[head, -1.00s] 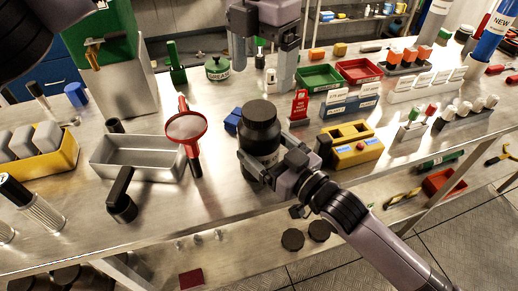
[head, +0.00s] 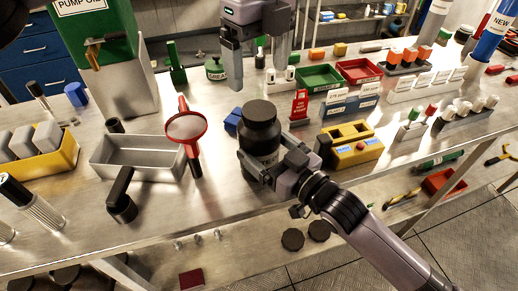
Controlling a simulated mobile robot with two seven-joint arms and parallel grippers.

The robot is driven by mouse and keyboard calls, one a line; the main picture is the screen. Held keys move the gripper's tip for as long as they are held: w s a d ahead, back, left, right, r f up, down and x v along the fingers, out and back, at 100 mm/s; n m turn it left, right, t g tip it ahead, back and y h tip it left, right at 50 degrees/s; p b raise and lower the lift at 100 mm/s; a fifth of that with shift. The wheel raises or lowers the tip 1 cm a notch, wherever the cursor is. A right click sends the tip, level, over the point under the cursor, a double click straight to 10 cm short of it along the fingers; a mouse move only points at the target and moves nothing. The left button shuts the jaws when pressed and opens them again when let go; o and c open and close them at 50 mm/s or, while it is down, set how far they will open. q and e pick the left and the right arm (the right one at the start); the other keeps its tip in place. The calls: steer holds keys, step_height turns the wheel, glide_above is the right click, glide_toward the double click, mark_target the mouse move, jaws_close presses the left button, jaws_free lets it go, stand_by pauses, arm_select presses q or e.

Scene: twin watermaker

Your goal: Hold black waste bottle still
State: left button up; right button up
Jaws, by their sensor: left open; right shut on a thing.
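The black waste bottle (head: 260,124) stands upright on the metal bench, with its wide black cap on. My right gripper (head: 258,165) is shut around the bottle's lower body from the front right. The far finger is partly hidden by the bottle. My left gripper (head: 257,78) is open and empty, pointing down above and behind the bottle, apart from it.
A red-framed magnifier (head: 186,127) and a grey metal tray (head: 139,165) are left of the bottle. A yellow device (head: 356,150) stands to the right, with a red tag stand (head: 299,107) behind.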

mark_target(259, 110)
arm_select(q)
steer(key=shift+f, duration=0.1)
stand_by(0.3)
steer(key=shift+f, duration=3.9)
steer(key=c, duration=1.1)
